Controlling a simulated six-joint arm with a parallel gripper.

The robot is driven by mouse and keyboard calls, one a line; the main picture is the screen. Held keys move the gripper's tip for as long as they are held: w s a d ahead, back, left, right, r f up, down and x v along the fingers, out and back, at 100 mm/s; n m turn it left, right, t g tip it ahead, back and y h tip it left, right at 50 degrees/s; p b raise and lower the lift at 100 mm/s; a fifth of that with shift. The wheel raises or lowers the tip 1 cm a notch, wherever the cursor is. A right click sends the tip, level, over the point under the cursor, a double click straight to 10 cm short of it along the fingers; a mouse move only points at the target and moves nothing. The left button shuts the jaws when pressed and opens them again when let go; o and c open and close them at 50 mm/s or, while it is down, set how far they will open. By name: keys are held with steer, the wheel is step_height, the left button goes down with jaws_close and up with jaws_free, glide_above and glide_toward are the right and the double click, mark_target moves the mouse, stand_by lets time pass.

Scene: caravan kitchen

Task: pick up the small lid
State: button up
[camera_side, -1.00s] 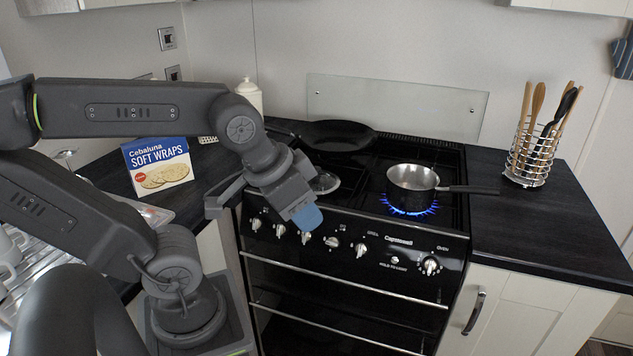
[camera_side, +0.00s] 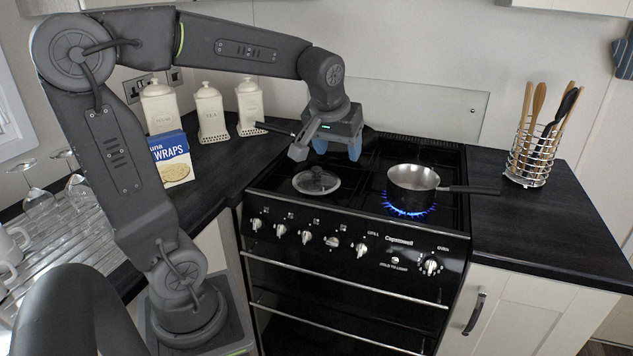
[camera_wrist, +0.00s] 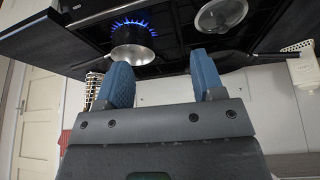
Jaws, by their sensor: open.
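The small lid (camera_side: 316,181), round and glassy with a dark knob and metal rim, lies on the front left of the black hob. It also shows at the top of the wrist view (camera_wrist: 222,14), partly cut by the frame edge. My gripper (camera_side: 337,148) is open and empty, with blue fingertips, above the back left of the hob. It is behind the lid and apart from it. In the wrist view the two blue fingers (camera_wrist: 160,72) stand spread with nothing between them.
A saucepan (camera_side: 412,183) sits over a lit blue flame (camera_side: 410,209) right of the lid; its handle points right. A frying pan handle (camera_side: 277,129) shows behind my gripper. White canisters (camera_side: 211,112), a wraps box (camera_side: 171,158) and a utensil holder (camera_side: 530,155) stand on the counters.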

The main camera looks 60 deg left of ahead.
steer(key=w+a+f+n+g, duration=0.15)
steer(key=w+a+n, duration=0.25)
steer(key=a, duration=0.5)
steer(key=n+g+y, duration=0.1)
steer(key=n+y, duration=0.1)
steer(key=n, duration=0.1)
glide_toward(317, 168)
steer(key=shift+n, duration=0.3)
steer(key=x, duration=0.4)
steer(key=shift+w+a+r, duration=0.1)
steer(key=shift+w+a, duration=0.05)
steer(key=shift+a, duration=0.1)
steer(key=shift+s+d+x, duration=0.1)
steer(key=shift+x, duration=1.45)
steer(key=shift+s+d+x, duration=0.1)
steer(key=shift+d+x, duration=0.05)
steer(key=shift+x, duration=1.4)
steer(key=c, duration=1)
steer(key=shift+c, duration=0.5)
